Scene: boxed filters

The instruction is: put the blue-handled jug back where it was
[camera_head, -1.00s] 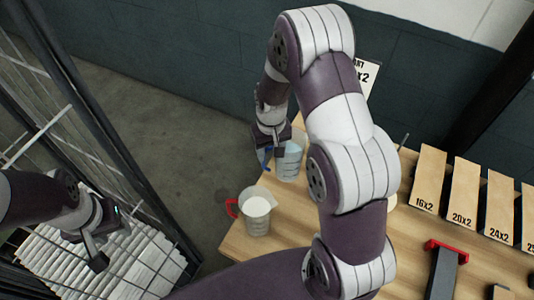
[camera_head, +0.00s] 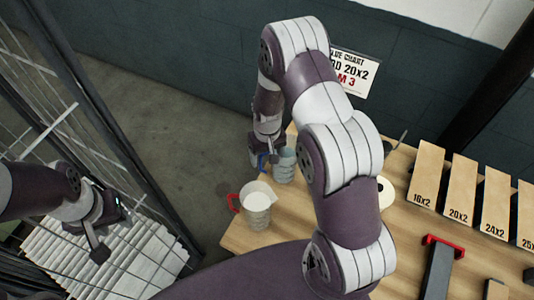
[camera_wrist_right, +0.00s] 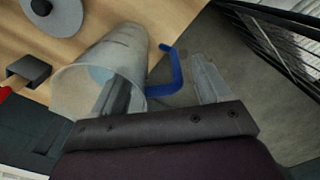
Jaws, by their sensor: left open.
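The blue-handled jug (camera_head: 284,168) is a translucent measuring jug near the table's back left edge, seemingly upright on the wood. Its blue handle points left, toward the table edge. My right gripper (camera_head: 266,157) is over the handle side. In the right wrist view the jug (camera_wrist_right: 125,50) is left of centre, with its mouth toward me. The fingers of my right gripper (camera_wrist_right: 162,88) are apart, with the blue handle (camera_wrist_right: 178,75) between them. One finger overlaps the jug's mouth; I cannot tell whether it touches. My left gripper (camera_head: 108,230) is open and empty, away at the left.
A red-handled jug (camera_head: 257,206) with white contents stands nearer on the table (camera_head: 240,238). A pale roll (camera_head: 386,192) is beside my right arm. Labelled boxes (camera_head: 461,190) stand at right. A wire cage (camera_head: 75,130) with white filters is at left.

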